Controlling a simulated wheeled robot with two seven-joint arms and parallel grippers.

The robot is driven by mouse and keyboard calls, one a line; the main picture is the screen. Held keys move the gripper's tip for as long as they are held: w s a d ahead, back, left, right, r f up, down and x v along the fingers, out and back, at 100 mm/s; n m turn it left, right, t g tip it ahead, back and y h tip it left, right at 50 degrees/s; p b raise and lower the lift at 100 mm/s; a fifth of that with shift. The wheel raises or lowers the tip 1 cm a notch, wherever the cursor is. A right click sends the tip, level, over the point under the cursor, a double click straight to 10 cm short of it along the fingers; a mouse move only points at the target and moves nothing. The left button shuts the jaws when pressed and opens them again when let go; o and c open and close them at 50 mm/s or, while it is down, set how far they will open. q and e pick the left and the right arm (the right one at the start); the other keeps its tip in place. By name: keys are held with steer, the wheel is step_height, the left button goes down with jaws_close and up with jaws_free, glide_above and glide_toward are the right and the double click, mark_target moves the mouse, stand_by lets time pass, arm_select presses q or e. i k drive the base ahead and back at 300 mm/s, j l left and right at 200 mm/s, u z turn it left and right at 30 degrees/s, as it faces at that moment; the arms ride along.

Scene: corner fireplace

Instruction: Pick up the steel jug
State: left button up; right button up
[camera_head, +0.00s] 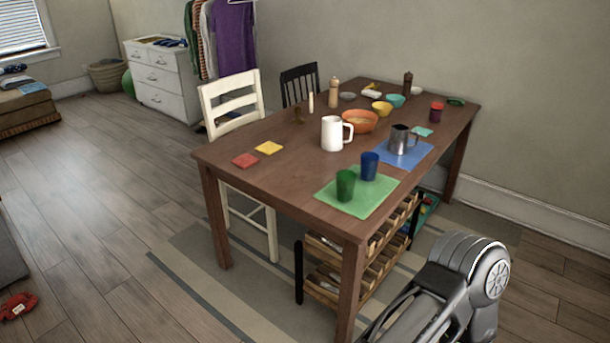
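The steel jug (400,140) stands upright on a blue placemat (412,160) on the right part of the wooden table (290,183). It is grey metal, and its handle is on the right side. A blue cup (369,166) stands in front of it to the left. A white pitcher (332,134) stands further left. Part of my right arm shows at the lower right, below and in front of the table, well apart from the jug. Neither of my grippers is in view.
A green cup (345,185) stands on a green placemat (366,204) at the near corner. An orange bowl (359,121) and several smaller bowls and mills are behind. A wooden rack (325,283) sits under the table. Chairs stand on the left and far sides. Left floor is open.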

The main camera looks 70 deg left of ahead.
mark_target(398, 141)
steer(key=u, duration=2)
